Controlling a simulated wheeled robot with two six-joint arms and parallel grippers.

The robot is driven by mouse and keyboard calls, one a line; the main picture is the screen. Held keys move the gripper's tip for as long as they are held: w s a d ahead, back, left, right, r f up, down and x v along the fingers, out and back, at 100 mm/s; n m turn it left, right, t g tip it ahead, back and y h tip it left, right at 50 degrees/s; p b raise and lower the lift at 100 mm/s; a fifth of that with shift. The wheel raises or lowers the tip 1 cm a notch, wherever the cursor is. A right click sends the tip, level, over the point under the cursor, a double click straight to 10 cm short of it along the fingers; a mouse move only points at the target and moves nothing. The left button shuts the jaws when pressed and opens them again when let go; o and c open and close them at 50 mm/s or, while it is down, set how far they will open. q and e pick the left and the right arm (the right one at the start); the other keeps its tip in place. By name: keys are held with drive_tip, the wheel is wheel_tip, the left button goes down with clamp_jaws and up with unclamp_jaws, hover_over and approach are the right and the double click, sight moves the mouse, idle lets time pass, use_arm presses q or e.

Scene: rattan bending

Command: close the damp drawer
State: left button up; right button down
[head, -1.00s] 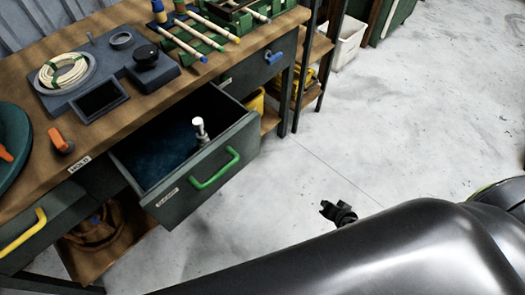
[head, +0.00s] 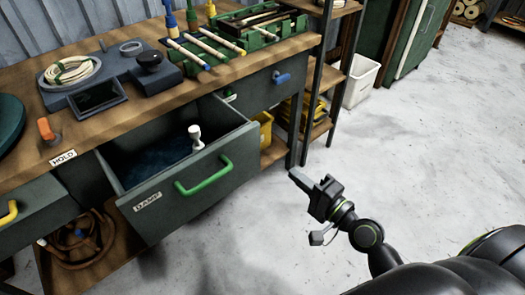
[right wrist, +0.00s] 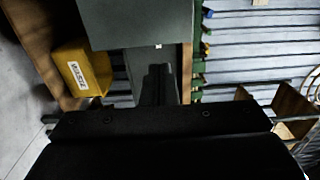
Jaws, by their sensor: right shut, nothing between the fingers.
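The damp drawer (head: 165,205) is pulled well out from under the workbench in the head view. Its front has a green handle (head: 204,178) and a "DAMP" label. A white-capped thing (head: 195,137) stands up inside it, above a dark blue bottom. My right gripper (head: 300,179) is to the right of the drawer front, apart from it, over the floor. It is shut and empty. In the right wrist view the shut fingers (right wrist: 158,85) point at a grey-green panel; I cannot tell which part that is. My left gripper is not in view.
The workbench (head: 65,135) carries a coil of rattan, a dark fixture and trays of sticks. A neighbouring drawer has a blue handle (head: 282,78); another has a yellow handle (head: 9,212). A yellow bin (right wrist: 82,75) sits on the lower shelf.

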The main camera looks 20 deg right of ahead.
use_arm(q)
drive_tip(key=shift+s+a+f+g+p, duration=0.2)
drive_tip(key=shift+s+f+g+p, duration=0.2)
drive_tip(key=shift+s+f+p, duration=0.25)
use_arm(e)
drive_tip(key=x, duration=1.2)
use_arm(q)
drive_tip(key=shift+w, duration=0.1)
use_arm(e)
drive_tip(key=shift+w, duration=0.1)
approach(219, 111)
drive_tip(key=b+x, duration=0.1)
drive_tip(key=x, duration=0.2)
drive_tip(key=f+b+x, duration=0.1)
drive_tip(key=x, duration=0.2)
drive_tip(key=b+x, duration=0.1)
drive_tip(key=x, duration=0.2)
drive_tip(key=shift+w+d+f, duration=0.15)
drive_tip(key=shift+w+f, duration=0.1)
drive_tip(key=shift+x, duration=0.85)
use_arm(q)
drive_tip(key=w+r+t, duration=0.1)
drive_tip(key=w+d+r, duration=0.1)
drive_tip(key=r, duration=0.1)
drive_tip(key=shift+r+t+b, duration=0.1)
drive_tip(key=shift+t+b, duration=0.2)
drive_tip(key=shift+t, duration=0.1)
use_arm(e)
drive_tip(key=shift+r, duration=0.35)
